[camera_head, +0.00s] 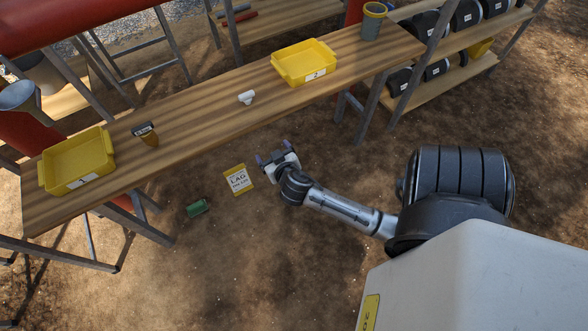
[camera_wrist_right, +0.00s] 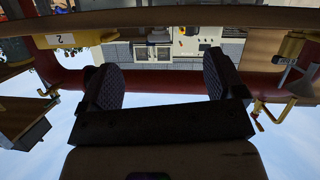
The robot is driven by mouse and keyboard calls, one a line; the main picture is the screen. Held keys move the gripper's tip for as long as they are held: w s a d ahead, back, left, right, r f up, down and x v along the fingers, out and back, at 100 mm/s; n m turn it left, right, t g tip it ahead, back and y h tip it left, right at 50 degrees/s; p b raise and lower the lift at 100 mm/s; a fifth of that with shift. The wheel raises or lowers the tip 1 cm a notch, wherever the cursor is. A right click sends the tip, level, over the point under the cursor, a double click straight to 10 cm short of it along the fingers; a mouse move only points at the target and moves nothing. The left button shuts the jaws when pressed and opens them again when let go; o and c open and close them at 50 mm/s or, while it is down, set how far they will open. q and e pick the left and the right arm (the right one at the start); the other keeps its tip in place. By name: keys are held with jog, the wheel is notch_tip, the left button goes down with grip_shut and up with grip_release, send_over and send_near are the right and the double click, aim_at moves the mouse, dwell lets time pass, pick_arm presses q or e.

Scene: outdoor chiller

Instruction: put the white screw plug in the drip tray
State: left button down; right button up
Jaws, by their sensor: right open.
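The white screw plug (camera_head: 246,97) lies on the wooden bench (camera_head: 200,108), near its middle. Two shallow yellow trays with small white labels stand on the bench: one tray (camera_head: 107,150) at the left end, another tray (camera_head: 333,57) right of the plug. My right gripper (camera_head: 273,153) is open and empty, in front of the bench and apart from the plug. Its spread fingers also show in the right wrist view (camera_wrist_right: 162,82). My left gripper is not in view.
A brush-like tool (camera_head: 146,134) lies beside the left tray. A grey cup with a yellow rim (camera_head: 371,24) stands at the bench's right end. A yellow card (camera_head: 238,180) and a green object (camera_head: 197,208) appear below the bench edge. Bench around the plug is clear.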

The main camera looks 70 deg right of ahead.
jog(key=s+a+f+n+g+y, duration=0.2)
jog(key=s+a, duration=0.4)
jog(key=a, duration=0.4)
jog(key=shift+n+g+y, duration=0.3)
jog(key=shift+n+y, duration=0.3)
jog(key=shift+y, duration=0.6)
jog(key=shift+o, duration=0.5)
jog(key=s+a+n+g+y, duration=0.3)
jog(key=s+a+n+y, duration=0.2)
jog(key=s+a, duration=0.3)
jog(key=a+n, duration=0.1)
jog(key=a, duration=0.2)
jog(key=shift+s+a+r+y, duration=0.4)
jog(key=shift+w, duration=0.1)
